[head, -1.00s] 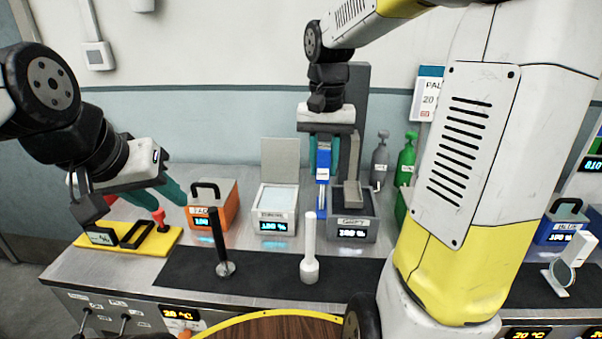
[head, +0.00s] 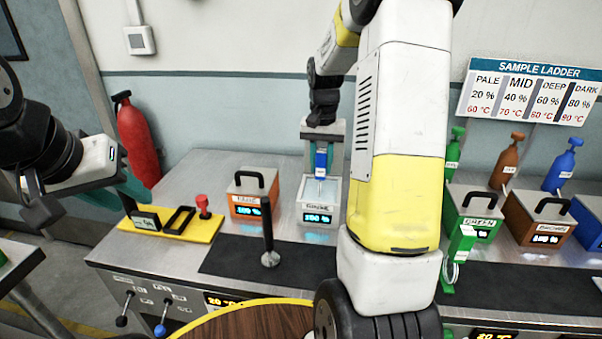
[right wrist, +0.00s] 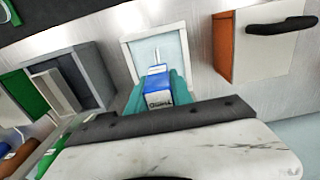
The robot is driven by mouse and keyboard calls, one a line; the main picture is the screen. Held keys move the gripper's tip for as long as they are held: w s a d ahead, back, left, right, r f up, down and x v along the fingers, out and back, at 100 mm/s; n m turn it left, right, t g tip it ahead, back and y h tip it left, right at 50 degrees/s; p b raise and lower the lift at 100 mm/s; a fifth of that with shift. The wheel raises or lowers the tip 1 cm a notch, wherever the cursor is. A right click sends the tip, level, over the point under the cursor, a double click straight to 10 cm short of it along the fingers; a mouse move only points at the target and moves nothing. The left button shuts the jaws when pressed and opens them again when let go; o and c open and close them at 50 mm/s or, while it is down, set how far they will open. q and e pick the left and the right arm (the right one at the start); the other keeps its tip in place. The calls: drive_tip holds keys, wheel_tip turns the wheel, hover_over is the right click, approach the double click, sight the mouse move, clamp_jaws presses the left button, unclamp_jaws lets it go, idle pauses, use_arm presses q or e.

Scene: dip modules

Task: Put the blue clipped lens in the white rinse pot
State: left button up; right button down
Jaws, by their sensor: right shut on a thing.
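The blue clip (head: 321,160) of the lens is held in my right gripper (head: 321,150), which is shut on it. It hangs upright over the white rinse pot (head: 318,220), whose top is open. A thin pale part shows below the clip against the pot's pale inside; I cannot tell whether it has entered. In the right wrist view the clip (right wrist: 157,88) sits between teal fingers at the near side of the pot (right wrist: 129,60). The lens disc itself is not clear. My left gripper (head: 122,192) appears open and empty, left of the yellow tray.
An orange lidded pot (head: 250,203) stands just left of the white pot. A grey pot (right wrist: 88,72) stands on its other side. A dark-handled tool (head: 268,235) stands upright on the black mat (head: 225,258) in front. My right arm hides the bench's middle.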

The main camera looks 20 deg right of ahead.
sight(321, 177)
drive_tip(key=shift+f, duration=2.15)
drive_tip(key=shift+f, duration=0.2)
drive_tip(key=c, duration=1.1)
unclamp_jaws()
drive_tip(key=shift+r, duration=0.15)
